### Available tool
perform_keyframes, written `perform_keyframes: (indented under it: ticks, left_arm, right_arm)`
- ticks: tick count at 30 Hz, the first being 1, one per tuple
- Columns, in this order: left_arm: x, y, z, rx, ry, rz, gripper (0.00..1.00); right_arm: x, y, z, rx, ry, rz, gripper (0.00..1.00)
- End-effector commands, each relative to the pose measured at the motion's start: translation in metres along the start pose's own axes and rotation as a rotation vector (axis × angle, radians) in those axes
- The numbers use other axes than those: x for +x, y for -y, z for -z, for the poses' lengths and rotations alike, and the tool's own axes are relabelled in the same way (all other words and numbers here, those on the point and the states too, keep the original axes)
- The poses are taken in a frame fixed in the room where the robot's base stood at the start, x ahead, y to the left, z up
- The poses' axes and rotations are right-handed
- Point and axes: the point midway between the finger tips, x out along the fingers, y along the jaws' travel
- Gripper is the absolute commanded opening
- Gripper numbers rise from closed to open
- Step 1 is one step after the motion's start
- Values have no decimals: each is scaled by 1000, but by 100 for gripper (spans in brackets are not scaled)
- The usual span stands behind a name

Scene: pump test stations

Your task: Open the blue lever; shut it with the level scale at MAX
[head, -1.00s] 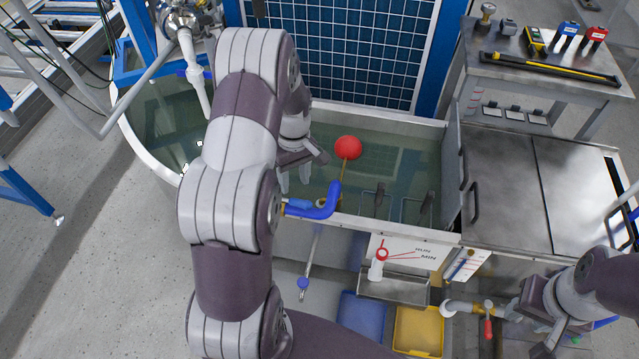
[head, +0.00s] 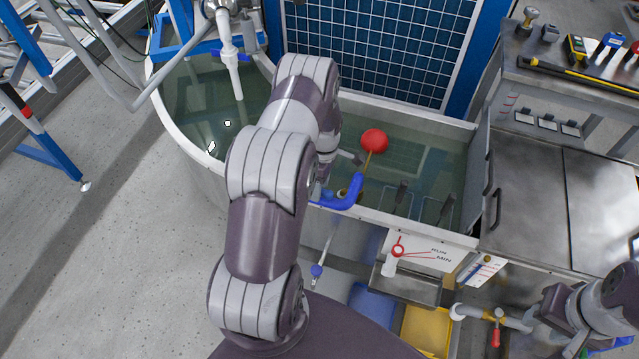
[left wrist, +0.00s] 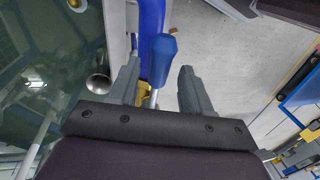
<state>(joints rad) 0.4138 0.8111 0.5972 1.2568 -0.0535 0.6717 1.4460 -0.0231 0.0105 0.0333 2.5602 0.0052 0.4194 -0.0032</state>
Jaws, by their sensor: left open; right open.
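The blue lever (left wrist: 162,60) has a blue grip on a thin metal stem, above a yellow fitting. In the left wrist view it stands between the two fingers of my left gripper (left wrist: 158,74), which is open, with gaps on both sides. In the head view my left arm hides most of that gripper beside the blue pipe elbow (head: 346,195) at the tank's front rim. My right gripper (head: 565,322) is open at the lower right, away from the lever.
The water tank (head: 190,150) has a red ball float (head: 374,140) on a rod. A yellow bin (head: 428,330) and a blue bin (head: 371,303) stand underneath. A steel cabinet (head: 530,200) is at right.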

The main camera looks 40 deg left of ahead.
Motion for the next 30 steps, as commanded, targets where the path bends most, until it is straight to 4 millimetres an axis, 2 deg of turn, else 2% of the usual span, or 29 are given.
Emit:
perform_keyframes:
  ticks: [6,7,11,12,23,30]
  left_arm:
    - [1,0,0,0,0,-1,48]
    - [1,0,0,1,0,-1,45]
    - [1,0,0,1,0,-1,3]
    - [1,0,0,1,0,-1,0]
    - [0,2,0,39,-8,-3,0]
    - [2,14,0,181,-36,-1,0]
  right_arm:
    - [0,0,0,0,0,0,40]
    - [0,0,0,0,0,0,40]
    - [0,0,0,0,0,0,40]
    - [0,0,0,0,0,0,40]
    - [-1,0,0,0,0,0,40]
    - [-6,0,1,0,0,0,40]
